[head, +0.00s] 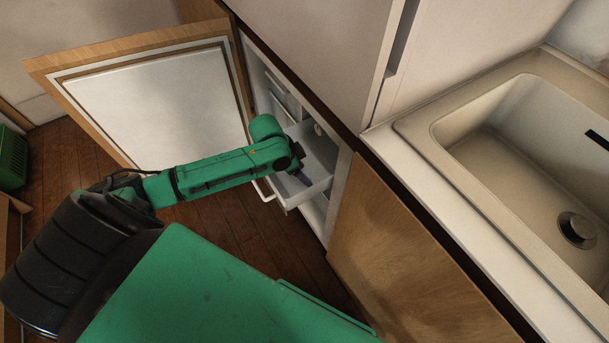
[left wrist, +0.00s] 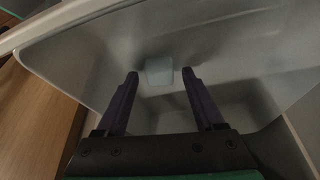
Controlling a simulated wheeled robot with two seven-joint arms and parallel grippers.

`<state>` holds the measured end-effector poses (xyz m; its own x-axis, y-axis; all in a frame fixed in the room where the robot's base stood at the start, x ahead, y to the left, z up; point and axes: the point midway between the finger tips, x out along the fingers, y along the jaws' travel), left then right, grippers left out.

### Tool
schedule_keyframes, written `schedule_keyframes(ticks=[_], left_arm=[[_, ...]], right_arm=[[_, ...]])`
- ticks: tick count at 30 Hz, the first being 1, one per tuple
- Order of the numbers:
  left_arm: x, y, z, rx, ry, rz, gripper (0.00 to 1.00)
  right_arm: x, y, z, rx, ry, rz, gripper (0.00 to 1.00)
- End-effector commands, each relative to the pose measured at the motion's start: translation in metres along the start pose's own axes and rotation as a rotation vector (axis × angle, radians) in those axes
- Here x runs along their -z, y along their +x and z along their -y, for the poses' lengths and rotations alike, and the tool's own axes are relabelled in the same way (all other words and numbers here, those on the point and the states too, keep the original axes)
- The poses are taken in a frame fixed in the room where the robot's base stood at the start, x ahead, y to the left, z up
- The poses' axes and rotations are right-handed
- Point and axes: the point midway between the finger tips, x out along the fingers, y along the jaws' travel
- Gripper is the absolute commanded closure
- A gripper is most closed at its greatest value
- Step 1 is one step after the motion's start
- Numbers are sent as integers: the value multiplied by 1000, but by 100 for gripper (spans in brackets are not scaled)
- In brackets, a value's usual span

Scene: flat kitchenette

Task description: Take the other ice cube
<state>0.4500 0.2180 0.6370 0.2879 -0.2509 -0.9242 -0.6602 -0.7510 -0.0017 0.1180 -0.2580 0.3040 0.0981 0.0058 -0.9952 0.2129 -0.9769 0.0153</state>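The ice cube (left wrist: 159,70) is a small pale block in the left wrist view, resting in the grey-white drawer (left wrist: 235,45). It lies just beyond and between the two dark fingers of my left gripper (left wrist: 160,78), which are spread apart with nothing held between them. In the head view my left arm reaches into the pulled-out drawer (head: 318,160) of the open fridge, and the gripper (head: 302,180) is partly hidden by the wrist. My right gripper is not in view.
The fridge door (head: 150,95) stands wide open at the left. A wooden cabinet front (head: 410,260) is right of the fridge, below the counter with the sink (head: 520,130). The drawer walls stand close around my left gripper. Wooden floor (head: 85,160) shows at the left.

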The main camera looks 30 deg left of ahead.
Motion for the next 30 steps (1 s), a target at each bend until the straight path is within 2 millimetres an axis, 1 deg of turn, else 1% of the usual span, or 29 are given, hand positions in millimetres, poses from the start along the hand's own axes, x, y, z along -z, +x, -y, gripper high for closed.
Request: schedule_keyframes(ticks=[1, 2, 3, 4, 5, 11, 14, 17, 21, 24, 27, 30], left_arm=[[0, 0, 0, 0, 0, 0, 53], [0, 0, 0, 0, 0, 0, 65], [0, 0, 0, 0, 0, 0, 80], [0, 0, 0, 0, 0, 0, 91], [0, 0, 0, 0, -1, 0, 100], [0, 0, 0, 0, -1, 0, 100], [2, -5, 0, 0, 0, -2, 100], [10, -22, 1, 1, 1, -3, 100], [24, -57, 1, 2, 1, -3, 100], [33, -78, 1, 1, 1, -3, 100], [38, -90, 1, 0, -2, -3, 100], [39, -94, 0, -1, -2, 0, 100]], right_arm=[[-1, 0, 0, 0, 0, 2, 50], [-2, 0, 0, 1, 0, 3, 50], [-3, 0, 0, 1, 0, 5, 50], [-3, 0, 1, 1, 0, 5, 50], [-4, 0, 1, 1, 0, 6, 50], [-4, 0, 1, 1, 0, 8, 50], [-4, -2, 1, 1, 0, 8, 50], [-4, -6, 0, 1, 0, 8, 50], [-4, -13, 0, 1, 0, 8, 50], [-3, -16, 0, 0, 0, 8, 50], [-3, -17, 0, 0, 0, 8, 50], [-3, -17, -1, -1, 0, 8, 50]])
